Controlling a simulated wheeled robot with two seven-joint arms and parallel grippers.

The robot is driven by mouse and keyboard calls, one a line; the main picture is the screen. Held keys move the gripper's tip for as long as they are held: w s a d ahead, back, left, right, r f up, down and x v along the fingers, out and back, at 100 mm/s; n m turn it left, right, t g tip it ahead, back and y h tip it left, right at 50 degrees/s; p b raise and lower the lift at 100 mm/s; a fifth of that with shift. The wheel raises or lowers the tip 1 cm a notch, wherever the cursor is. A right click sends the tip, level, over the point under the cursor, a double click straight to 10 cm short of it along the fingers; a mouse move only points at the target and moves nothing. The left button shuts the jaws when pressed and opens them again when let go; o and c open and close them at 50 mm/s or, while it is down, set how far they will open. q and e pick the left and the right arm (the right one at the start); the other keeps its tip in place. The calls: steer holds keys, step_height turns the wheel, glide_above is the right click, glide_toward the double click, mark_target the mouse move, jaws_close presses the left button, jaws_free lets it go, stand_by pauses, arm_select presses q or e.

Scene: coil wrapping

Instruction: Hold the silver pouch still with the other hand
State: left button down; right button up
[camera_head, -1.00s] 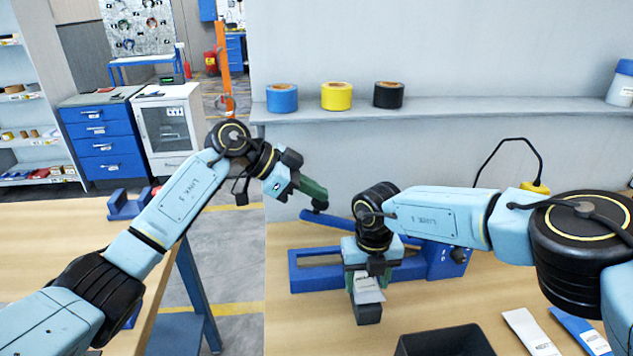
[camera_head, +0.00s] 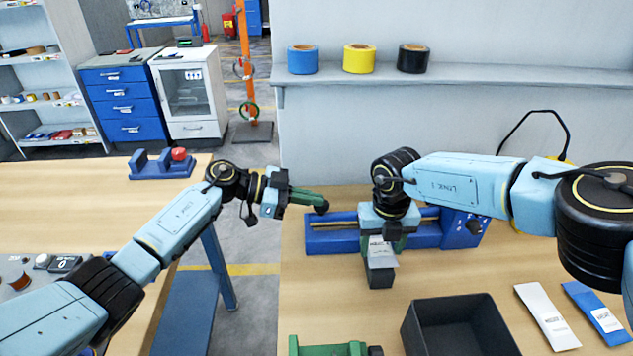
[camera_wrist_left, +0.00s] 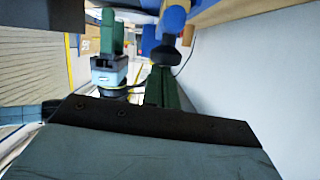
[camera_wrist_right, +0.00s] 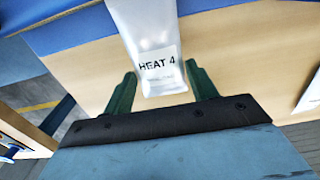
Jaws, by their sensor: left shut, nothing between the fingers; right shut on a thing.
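The pale silver pouch (camera_head: 381,252) is in my right gripper (camera_head: 387,232), in front of the blue winding device (camera_head: 333,240). In the right wrist view the pouch (camera_wrist_right: 155,40), labelled "HEAT 4", lies between the two green fingers of my right gripper (camera_wrist_right: 160,88). My left gripper (camera_head: 322,202) is shut and empty, its green fingers pointing right near the device's left end, apart from the pouch. In the left wrist view my left gripper's fingers (camera_wrist_left: 163,88) are together, and the pouch cannot be made out.
A dark block (camera_head: 380,277) shows just below the pouch; contact is unclear. A black open bin (camera_head: 425,345), a white pouch (camera_head: 546,315), a blue pouch (camera_head: 597,312) and a green tool (camera_head: 328,348) are in front. Blue, yellow and black rolls (camera_head: 413,59) stand on the shelf.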

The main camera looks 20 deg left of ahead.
arm_select(q)
steer(key=shift+s+a+f, duration=0.15)
steer(key=shift+s+f, duration=0.05)
steer(key=shift+f, duration=0.65)
arm_select(e)
steer(key=shift+r, duration=0.1)
arm_select(q)
steer(key=shift+f, duration=0.1)
steer(key=shift+s, duration=0.1)
stand_by(0.5)
stand_by(0.9)
steer(key=shift+r, duration=0.4)
steer(key=s+a+r, duration=0.2)
steer(key=a+r, duration=0.5)
steer(key=a, duration=0.1)
steer(key=shift+s+a+r, duration=0.25)
steer(key=shift+s+a, duration=0.15)
